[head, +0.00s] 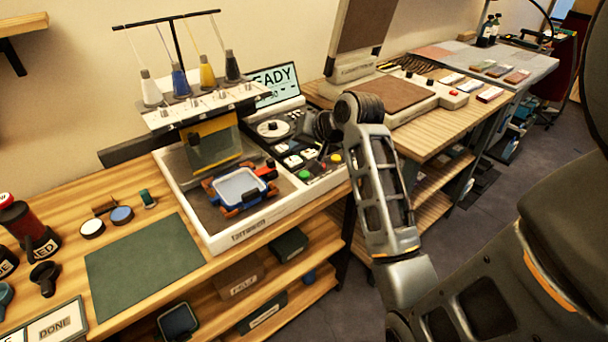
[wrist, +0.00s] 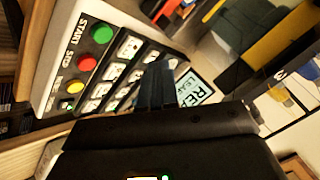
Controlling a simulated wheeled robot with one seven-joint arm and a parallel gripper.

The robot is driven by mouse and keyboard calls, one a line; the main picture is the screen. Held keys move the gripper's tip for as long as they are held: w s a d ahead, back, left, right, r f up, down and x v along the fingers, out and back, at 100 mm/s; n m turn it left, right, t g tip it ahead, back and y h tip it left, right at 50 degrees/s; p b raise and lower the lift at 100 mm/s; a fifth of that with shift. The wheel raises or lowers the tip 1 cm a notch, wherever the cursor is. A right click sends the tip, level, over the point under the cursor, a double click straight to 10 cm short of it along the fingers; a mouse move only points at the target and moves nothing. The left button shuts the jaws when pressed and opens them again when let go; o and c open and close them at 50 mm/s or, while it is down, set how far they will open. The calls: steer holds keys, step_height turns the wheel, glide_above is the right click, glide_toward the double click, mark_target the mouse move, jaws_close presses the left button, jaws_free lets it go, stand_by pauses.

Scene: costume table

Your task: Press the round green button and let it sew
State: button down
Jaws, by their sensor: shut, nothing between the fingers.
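The round green button (head: 304,175) is at the front left of the embroidery machine's control panel. It also shows at the upper left of the wrist view (wrist: 103,33), beside the label START. A red button (wrist: 88,63) and a yellow button (wrist: 75,87) follow it in a row. My gripper (wrist: 155,85) is shut and empty, over the grey key pads. It is apart from the green button, to its right in the wrist view. In the head view my gripper (head: 322,125) is partly hidden by my wrist. The screen (head: 272,84) shows READY, partly covered.
A blue hoop (head: 240,187) sits on the machine bed, left of the buttons. Thread cones (head: 180,82) stand above the needle head. A heat press (head: 385,98) stands on the table to the right. A green mat (head: 143,262) lies at left.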

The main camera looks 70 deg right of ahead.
steer(key=d+r, duration=0.1)
steer(key=s+d, duration=0.1)
steer(key=d, duration=0.1)
steer(key=shift+s+r+g, duration=0.15)
steer(key=shift+r+g, duration=0.15)
steer(key=shift+r, duration=0.1)
steer(key=shift+f, duration=0.2)
steer(key=b, duration=0.7)
glide_above(307, 175)
step_height(307, 175, down, 6)
steer(key=shift+f, duration=0.15)
steer(key=shift+f+b, duration=0.3)
steer(key=shift+f, duration=0.8)
steer(key=shift+f, duration=0.1)
stand_by(0.4)
steer(key=shift+f, duration=0.3)
